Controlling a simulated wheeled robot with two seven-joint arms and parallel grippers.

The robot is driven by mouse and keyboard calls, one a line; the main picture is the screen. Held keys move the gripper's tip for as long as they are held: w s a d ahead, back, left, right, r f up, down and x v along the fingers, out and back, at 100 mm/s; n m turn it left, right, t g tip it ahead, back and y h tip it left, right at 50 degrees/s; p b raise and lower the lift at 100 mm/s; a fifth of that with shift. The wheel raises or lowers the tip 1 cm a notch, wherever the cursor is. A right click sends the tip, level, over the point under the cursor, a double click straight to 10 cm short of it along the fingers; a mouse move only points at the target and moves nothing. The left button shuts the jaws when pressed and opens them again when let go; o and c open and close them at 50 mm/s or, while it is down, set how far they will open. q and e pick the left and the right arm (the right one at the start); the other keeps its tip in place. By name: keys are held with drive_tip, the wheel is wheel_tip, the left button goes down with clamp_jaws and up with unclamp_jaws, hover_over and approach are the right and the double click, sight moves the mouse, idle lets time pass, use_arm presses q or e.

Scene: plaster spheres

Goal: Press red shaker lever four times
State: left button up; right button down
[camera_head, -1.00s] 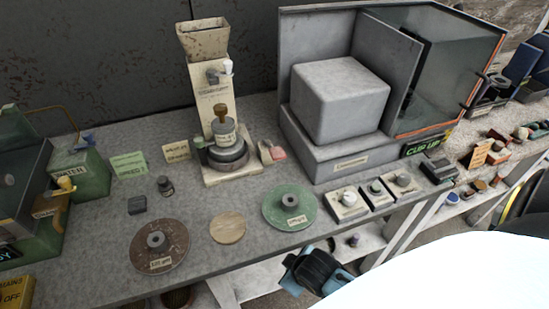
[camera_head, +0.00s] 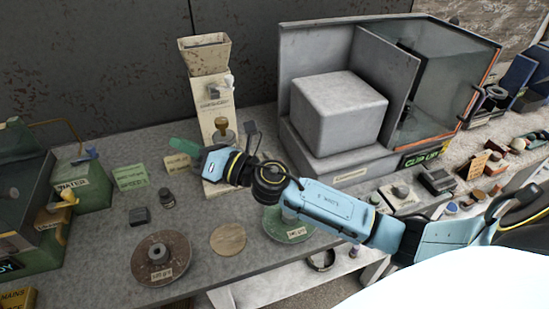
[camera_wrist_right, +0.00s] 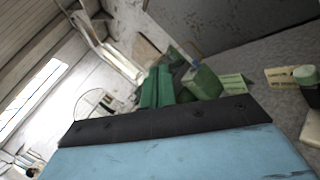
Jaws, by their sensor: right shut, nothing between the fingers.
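My right gripper (camera_head: 185,146) reaches in from the right across the bench, its green fingers pointing left in front of the cream dispenser (camera_head: 215,112). The fingers are shut together with nothing between them; they also show in the right wrist view (camera_wrist_right: 157,88). No red lever can be made out now. The area right of the dispenser's base, where a small red piece showed earlier, is covered by my right wrist. My left gripper is not in view.
A grey cabinet with a pale block (camera_head: 338,108) stands right of the dispenser. A green water box (camera_head: 82,188) stands at the left. A brown disc (camera_head: 142,270), a round wooden disc (camera_head: 228,239) and a partly covered green disc (camera_head: 272,226) lie along the front.

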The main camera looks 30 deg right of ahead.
drive_tip(key=w+d+f+n+g+h, duration=0.25)
drive_tip(key=n+g, duration=0.25)
drive_tip(key=n, duration=0.6)
drive_tip(key=w+d+f+n+g+h, duration=0.1)
drive_tip(key=d+f+n+g, duration=0.15)
drive_tip(key=n+g, duration=0.55)
drive_tip(key=w+d+n+h, duration=0.1)
drive_tip(key=d+n+h, duration=0.5)
drive_tip(key=d, duration=1.2)
drive_tip(key=h, duration=0.2)
drive_tip(key=shift+w+d+r+t+h, duration=0.25)
drive_tip(key=shift+w+d+t+h, duration=0.1)
drive_tip(key=shift+w+d+t, duration=0.05)
drive_tip(key=b, duration=0.2)
hover_over(271, 161)
drive_tip(key=w+d, duration=0.1)
drive_tip(key=d, duration=0.1)
drive_tip(key=f, duration=0.7)
drive_tip(key=shift+w+a, duration=0.15)
drive_tip(key=shift+w, duration=0.05)
drive_tip(key=shift+s+a+f+b, duration=0.1)
drive_tip(key=shift+s+f+b, duration=0.2)
drive_tip(key=shift+f+b, duration=0.3)
